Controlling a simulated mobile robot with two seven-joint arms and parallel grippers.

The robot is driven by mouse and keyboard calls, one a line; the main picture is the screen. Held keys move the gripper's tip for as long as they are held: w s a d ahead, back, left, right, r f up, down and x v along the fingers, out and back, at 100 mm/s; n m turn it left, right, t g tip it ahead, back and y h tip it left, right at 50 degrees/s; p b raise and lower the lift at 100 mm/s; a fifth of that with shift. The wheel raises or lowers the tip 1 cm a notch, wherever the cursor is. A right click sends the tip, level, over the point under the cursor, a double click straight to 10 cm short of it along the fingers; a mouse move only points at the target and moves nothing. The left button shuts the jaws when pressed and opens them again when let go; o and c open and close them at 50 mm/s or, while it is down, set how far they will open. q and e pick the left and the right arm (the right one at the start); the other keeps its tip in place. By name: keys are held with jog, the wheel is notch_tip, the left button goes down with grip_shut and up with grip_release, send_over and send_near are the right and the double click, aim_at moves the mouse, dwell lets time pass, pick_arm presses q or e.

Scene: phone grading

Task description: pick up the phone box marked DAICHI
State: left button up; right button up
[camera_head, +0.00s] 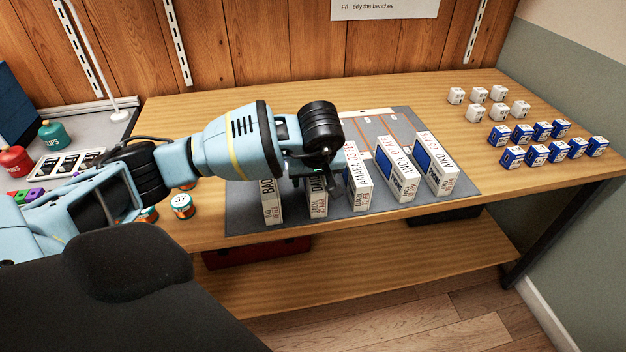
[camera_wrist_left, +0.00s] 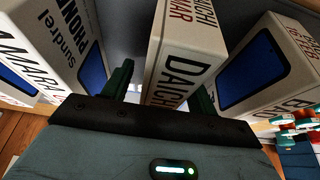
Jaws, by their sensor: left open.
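The white phone box marked DAICHI (camera_head: 317,205) stands on the grey mat (camera_head: 333,230), second from the left in a row of boxes. My left gripper (camera_head: 316,180) is over its upper part in the head view. In the left wrist view, the DAICHI box (camera_wrist_left: 183,50) rises between the two dark green fingers of my left gripper (camera_wrist_left: 163,92), one on each side. The jaws are open around it, and I cannot tell whether either finger touches it. My arm hides the box's top in the head view. My right gripper is not in view.
The BAO box (camera_head: 271,205) stands close on the left, the AMARA box (camera_head: 359,188) close on the right. Small white boxes (camera_head: 498,93) and blue boxes (camera_head: 537,154) fill the table's right. An orange-banded tin (camera_head: 181,205) sits left.

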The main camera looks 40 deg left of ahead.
pick_arm(q)
jog(key=shift+f, duration=0.2)
jog(key=shift+r, duration=0.1)
jog(key=c, duration=1.2)
notch_tip(320, 180, up, 10)
jog(key=shift+c, duration=0.2)
